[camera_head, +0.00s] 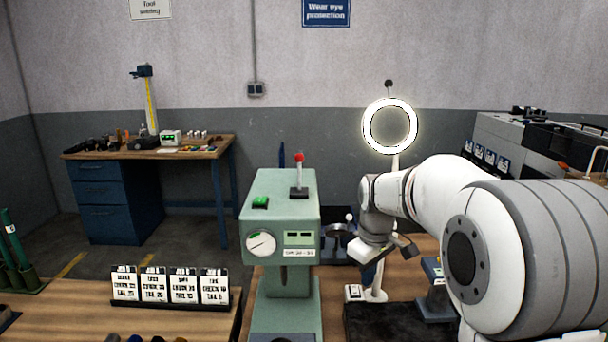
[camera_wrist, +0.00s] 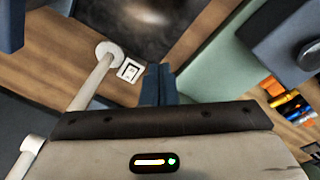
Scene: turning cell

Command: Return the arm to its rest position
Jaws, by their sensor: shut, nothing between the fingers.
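My gripper (camera_head: 371,274) points downward beside the ring lamp's pole. In the wrist view my gripper (camera_wrist: 160,84) shows two blue-grey fingers pressed together with nothing between them. The fingers are over the bench, apart from anything on it as far as I can tell.
A lit ring lamp (camera_head: 390,126) stands behind my wrist, its white base (camera_wrist: 108,52) close to my fingers in the wrist view. A dark mat (camera_head: 390,325) lies in front. Card holders (camera_head: 170,286) stand on the left bench. A blue desk (camera_head: 110,200) is at back left.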

